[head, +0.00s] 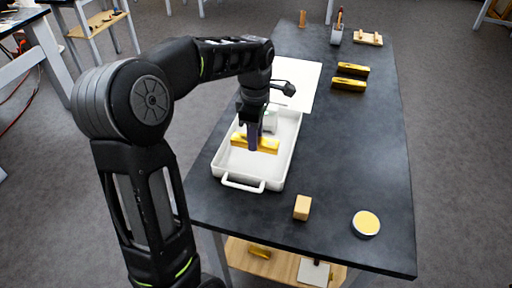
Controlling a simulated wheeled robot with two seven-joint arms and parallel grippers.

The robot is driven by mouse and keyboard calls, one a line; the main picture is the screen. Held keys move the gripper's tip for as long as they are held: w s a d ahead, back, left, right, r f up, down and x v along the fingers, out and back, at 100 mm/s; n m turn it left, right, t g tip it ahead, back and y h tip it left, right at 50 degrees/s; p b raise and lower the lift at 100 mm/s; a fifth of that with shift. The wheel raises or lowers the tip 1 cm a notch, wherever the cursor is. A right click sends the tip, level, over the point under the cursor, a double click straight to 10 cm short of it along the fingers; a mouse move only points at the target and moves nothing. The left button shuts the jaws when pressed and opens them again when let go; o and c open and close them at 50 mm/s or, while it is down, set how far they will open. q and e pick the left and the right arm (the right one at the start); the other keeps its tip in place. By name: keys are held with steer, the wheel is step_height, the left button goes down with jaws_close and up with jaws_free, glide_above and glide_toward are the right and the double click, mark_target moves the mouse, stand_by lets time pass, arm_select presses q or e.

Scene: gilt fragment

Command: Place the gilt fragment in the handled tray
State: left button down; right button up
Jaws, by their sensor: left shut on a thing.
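The gilt fragment (266,145) is a gold, bar-shaped piece. My left gripper (253,146) points down and is shut on it, with a finger in front of its middle. The handled tray (277,173) is white and rectangular, with a loop handle at its near end. The gripper and fragment are over or inside the tray; I cannot tell whether the fragment touches the tray floor. A pale block-like thing (270,121) shows behind the gripper at the tray's far part, partly hidden. My right gripper is not in view.
The dark table (350,150) also holds two gold bars (349,84) farther back, a white sheet (303,78), a wooden block (302,207), and a round tin (366,223) near the front. A cup with tools (337,36) stands at the back. The table's right middle is clear.

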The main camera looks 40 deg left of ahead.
arm_select(q)
steer(key=shift+f, duration=0.6)
steer(key=shift+f, duration=1.85)
steer(key=shift+f, duration=0.15)
steer(key=c, duration=1.1)
jaws_free()
steer(key=shift+o, duration=0.2)
step_height(320, 180, up, 12)
steer(key=shift+r, duration=0.2)
